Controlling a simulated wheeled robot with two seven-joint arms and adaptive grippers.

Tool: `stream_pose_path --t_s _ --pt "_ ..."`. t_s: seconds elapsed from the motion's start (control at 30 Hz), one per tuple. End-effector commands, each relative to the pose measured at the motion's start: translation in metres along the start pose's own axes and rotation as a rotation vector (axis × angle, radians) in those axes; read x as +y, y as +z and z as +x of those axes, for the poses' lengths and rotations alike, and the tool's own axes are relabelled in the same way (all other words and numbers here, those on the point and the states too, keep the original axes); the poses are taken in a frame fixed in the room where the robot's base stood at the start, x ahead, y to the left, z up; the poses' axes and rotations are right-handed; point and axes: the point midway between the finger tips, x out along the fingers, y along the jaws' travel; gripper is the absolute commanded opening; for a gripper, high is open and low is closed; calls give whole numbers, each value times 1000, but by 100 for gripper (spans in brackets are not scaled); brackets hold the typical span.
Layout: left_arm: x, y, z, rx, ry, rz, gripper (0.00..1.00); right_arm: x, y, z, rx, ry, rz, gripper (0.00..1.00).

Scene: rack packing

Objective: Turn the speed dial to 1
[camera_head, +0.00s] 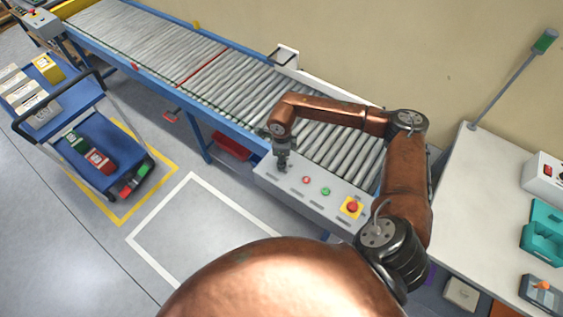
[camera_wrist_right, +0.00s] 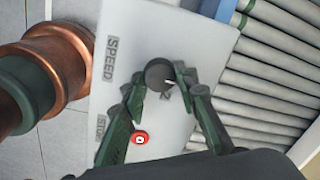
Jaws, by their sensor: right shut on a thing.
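The speed dial (camera_wrist_right: 159,75) is a dark round knob with a white pointer line, on a light grey control panel (camera_wrist_right: 190,45) marked SPEED. The pointer is toward the lower right in the right wrist view, near a mark that looks like 2; other dial marks are hidden or too small to read. My right gripper (camera_wrist_right: 158,82) is shut on the dial, with a finger at either side. In the head view my right gripper (camera_head: 282,160) reaches down to the left end of the panel (camera_head: 290,188) and hides the dial. My left gripper is not in view.
A red button (camera_head: 306,180), a green button (camera_head: 326,191) and a red emergency stop on yellow (camera_head: 351,207) sit along the panel. A roller conveyor (camera_head: 225,75) runs behind it. A blue cart (camera_head: 115,125) stands at left; a white table (camera_head: 480,200) stands at right.

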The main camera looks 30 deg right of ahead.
Motion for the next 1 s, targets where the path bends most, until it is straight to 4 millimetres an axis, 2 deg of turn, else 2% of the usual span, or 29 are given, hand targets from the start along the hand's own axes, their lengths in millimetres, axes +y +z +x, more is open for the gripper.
stream_pose_path --t_s 0.63,0.67,0.9,1.0 --pt "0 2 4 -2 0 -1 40 1 2 0 -7 0 -57 3" --pt "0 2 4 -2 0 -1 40 1 2 0 -7 1 -57 28" --pt "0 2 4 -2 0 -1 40 1 1 0 -6 1 -56 45" --pt "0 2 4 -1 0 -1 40 0 1 0 -5 0 -55 46"
